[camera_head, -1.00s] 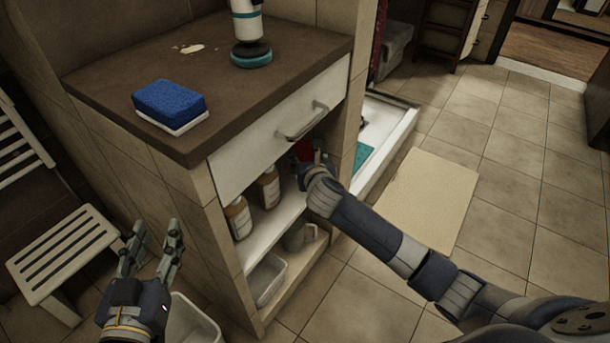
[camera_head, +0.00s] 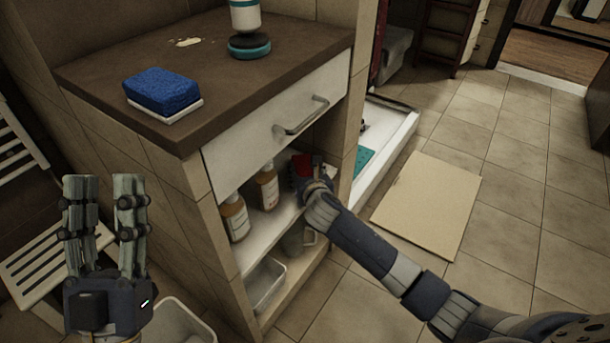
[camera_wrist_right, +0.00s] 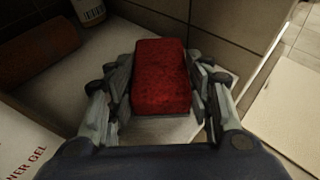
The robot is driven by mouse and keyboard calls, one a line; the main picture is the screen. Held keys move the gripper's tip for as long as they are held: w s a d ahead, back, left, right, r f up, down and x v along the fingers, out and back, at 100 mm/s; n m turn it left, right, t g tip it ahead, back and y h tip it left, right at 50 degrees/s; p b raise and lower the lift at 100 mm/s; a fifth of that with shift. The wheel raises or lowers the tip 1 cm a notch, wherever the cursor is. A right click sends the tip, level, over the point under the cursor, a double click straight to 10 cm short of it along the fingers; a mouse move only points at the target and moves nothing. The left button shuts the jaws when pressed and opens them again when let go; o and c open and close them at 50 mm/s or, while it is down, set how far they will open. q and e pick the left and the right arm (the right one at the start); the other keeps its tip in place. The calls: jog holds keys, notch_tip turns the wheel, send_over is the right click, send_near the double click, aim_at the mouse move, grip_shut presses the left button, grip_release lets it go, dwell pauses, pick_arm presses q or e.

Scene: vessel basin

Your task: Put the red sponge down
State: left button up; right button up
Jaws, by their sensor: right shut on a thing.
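The red sponge (camera_wrist_right: 161,75) shows large in the right wrist view, with a pale underside at its near end. My right gripper (camera_wrist_right: 158,88) is shut on it, one finger along each long side. In the head view the red sponge (camera_head: 301,166) is a small red patch at the right end of the cabinet's upper shelf (camera_head: 262,226). My right gripper (camera_head: 312,178) partly hides it there. I cannot tell whether the sponge touches the shelf. My left gripper (camera_head: 104,225) is open and empty, upright at the lower left of the head view.
Two brown bottles (camera_head: 235,216) stand on the same shelf, left of the sponge. A drawer front (camera_head: 270,135) with a handle is above. A blue sponge (camera_head: 162,91) lies on the countertop (camera_head: 215,97). A grey mug (camera_head: 298,240) and white bin (camera_head: 266,282) are below.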

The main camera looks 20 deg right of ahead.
jog(key=shift+f, duration=0.1)
pick_arm(q)
jog(key=shift+s+a+r+t, duration=0.1)
jog(key=shift+s+r+t, duration=0.3)
jog(key=shift+s+r, duration=0.15)
pick_arm(e)
jog(key=shift+f, duration=0.1)
jog(key=o, duration=0.8)
pick_arm(q)
jog(key=shift+f, duration=0.1)
